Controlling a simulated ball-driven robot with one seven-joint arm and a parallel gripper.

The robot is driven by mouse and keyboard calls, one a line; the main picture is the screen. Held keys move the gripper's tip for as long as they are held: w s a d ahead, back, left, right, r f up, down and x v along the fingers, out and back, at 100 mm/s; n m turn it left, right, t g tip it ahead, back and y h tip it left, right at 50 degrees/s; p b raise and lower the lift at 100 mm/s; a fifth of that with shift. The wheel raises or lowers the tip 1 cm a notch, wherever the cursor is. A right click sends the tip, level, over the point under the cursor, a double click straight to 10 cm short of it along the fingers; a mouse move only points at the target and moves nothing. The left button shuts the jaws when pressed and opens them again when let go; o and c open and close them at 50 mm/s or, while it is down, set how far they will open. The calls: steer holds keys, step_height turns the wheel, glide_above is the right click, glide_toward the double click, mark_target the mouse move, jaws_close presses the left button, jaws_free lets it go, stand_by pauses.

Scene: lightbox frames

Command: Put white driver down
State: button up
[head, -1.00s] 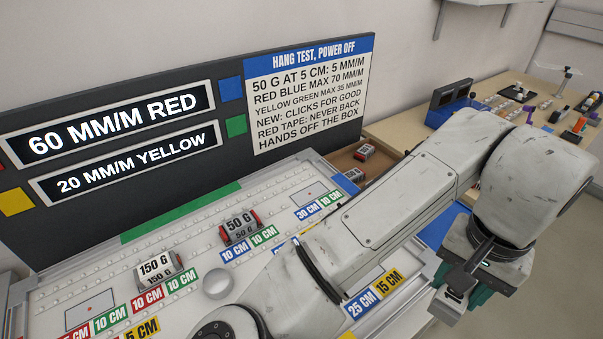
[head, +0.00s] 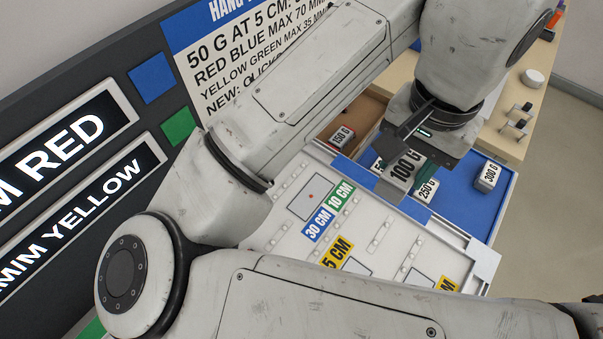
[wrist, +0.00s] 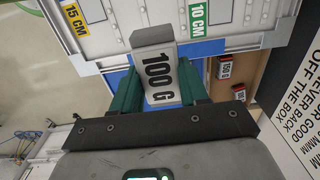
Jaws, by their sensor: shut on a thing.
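My gripper (wrist: 160,92) is shut on a pale grey-white block marked 100 G (wrist: 157,78), with a green finger on each side of it. In the head view, the gripper (head: 408,160) and the block (head: 403,169) are above the blue tray area (head: 458,200) at the right end of the board. I cannot tell whether the block touches anything below. No thing that is plainly a white driver shows. My arm hides part of the board.
Blocks marked 250 G (head: 427,189) and 300 G (head: 488,176) sit on the blue surface. A red-edged 150 G block (head: 342,136) lies in the brown compartment (head: 365,117). The white board (head: 385,240) has coloured distance labels. Open blue lies between the 250 G and 300 G blocks.

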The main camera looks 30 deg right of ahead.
steer(key=w+a+f, duration=0.2)
steer(key=w+f, duration=0.1)
steer(key=w+a+f, duration=0.3)
steer(key=w, duration=0.1)
steer(key=w+a+f, duration=0.2)
steer(key=w+f, duration=0.1)
steer(key=shift+w+a+f, duration=0.1)
steer(key=shift+w+a, duration=0.05)
steer(key=shift+a, duration=0.15)
step_height(320, 180, down, 4)
steer(key=shift+w+a+r+p, duration=0.15)
steer(key=shift+r+p, duration=0.1)
steer(key=shift+p, duration=0.15)
steer(key=shift+f+b, duration=0.5)
steer(key=shift+f, duration=0.15)
